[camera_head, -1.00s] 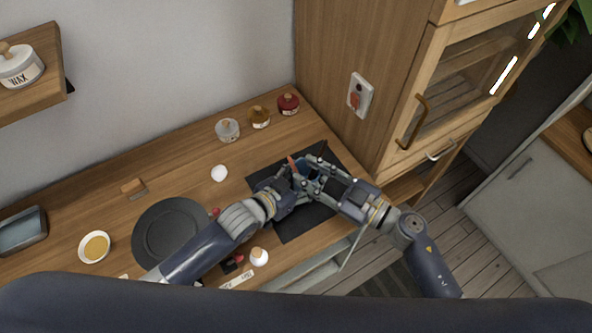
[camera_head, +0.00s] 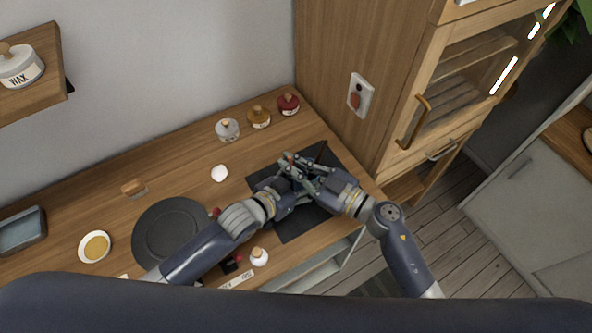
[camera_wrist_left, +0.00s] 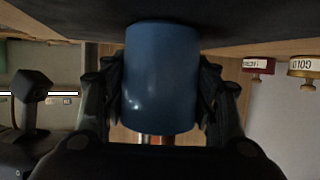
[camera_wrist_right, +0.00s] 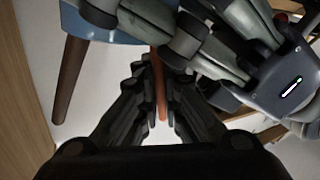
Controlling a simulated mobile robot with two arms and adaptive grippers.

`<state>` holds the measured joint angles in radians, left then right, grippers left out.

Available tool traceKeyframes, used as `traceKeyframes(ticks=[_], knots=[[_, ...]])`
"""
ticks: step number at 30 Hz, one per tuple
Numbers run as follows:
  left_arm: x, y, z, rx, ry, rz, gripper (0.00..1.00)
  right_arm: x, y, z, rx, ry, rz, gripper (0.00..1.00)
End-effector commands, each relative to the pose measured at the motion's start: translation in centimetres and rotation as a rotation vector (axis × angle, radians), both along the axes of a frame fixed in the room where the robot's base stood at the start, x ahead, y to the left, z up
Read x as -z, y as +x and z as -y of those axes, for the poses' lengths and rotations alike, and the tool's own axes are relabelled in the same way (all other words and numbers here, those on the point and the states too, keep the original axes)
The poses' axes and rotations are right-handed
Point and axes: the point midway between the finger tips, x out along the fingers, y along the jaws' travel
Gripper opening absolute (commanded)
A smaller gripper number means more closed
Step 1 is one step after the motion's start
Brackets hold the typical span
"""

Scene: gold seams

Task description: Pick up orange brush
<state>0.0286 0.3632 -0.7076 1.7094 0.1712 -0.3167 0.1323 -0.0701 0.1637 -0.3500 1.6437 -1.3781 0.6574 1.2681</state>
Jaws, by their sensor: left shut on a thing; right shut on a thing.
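The orange brush (camera_wrist_right: 161,90) is a thin orange stick between my right gripper's fingers (camera_wrist_right: 155,100) in the right wrist view. In the head view only its orange tip (camera_head: 288,156) shows above the grippers. My right gripper (camera_head: 306,172) is shut on the brush, close against the left one. My left gripper (camera_head: 287,187) is shut on a blue cup (camera_wrist_left: 160,80), which fills the space between its fingers in the left wrist view. The cup also shows at the top left of the right wrist view (camera_wrist_right: 115,30). The brush's lower end is hidden.
A dark brown handle (camera_wrist_right: 70,80) projects from the cup. A black mat (camera_head: 290,229) lies under the grippers. Small jars (camera_head: 259,117) stand at the back. A dark plate (camera_head: 170,234) and a small white bottle (camera_head: 259,257) are near my left arm. A wooden cabinet (camera_head: 345,60) stands right.

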Motion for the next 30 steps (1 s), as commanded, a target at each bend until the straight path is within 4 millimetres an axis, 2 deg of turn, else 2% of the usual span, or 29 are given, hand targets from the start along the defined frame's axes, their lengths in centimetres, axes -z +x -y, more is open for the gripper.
traceKeyframes(ticks=[8,11,21,30], knots=[[0.2,-0.1,-0.1,0.0,0.003,-0.003,0.26,-0.5,0.0,0.0,-0.001,-0.001,0.004,0.0],[0.2,-0.1,-0.1,0.0,0.003,-0.003,0.26,-1.8,0.0,0.1,-0.002,-0.003,0.006,0.0],[0.2,-0.1,-0.1,0.0,0.003,-0.003,0.26,-7.8,0.0,0.0,-0.003,-0.002,0.007,0.0],[0.2,-0.1,-0.1,0.0,0.003,-0.003,0.26,-9.9,0.0,0.0,0.0,0.0,0.002,0.0]])
